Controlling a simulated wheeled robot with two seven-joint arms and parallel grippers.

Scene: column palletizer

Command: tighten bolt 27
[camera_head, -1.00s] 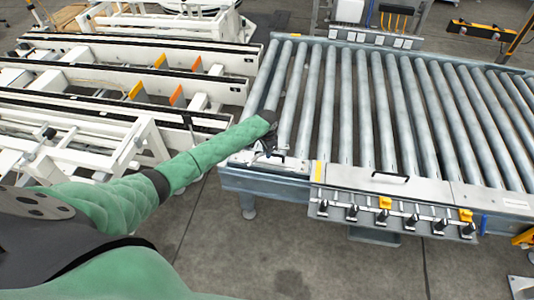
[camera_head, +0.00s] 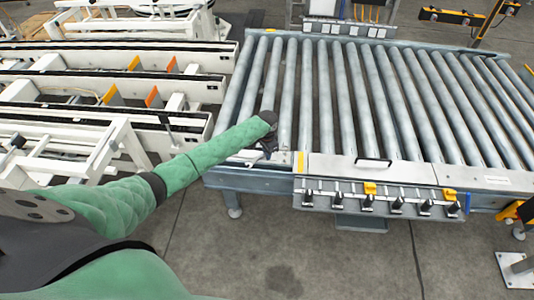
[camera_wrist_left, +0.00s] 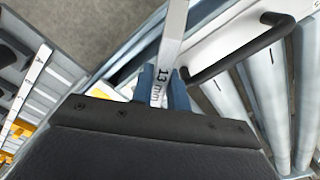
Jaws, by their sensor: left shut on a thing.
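My left gripper (camera_head: 266,150) is at the near left corner of the roller conveyor (camera_head: 222,180). In the left wrist view its blue fingers (camera_wrist_left: 162,88) are shut on a flat metal wrench (camera_wrist_left: 175,35) marked "13 mm". The wrench points away from the gripper, and its far end is out of the frame. Its working end does not show in the head view. I cannot make out bolt 27 or any bolt number. My right gripper is not in view.
A metal panel (camera_head: 335,166) with a handle (camera_head: 373,162) lies along the conveyor's front edge. A rack (camera_head: 380,199) with several black-tipped tools hangs below it. White frame machinery (camera_head: 105,142) stands at left. A dark bar handle (camera_wrist_left: 240,50) is close beside the fingers. Floor in front is clear.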

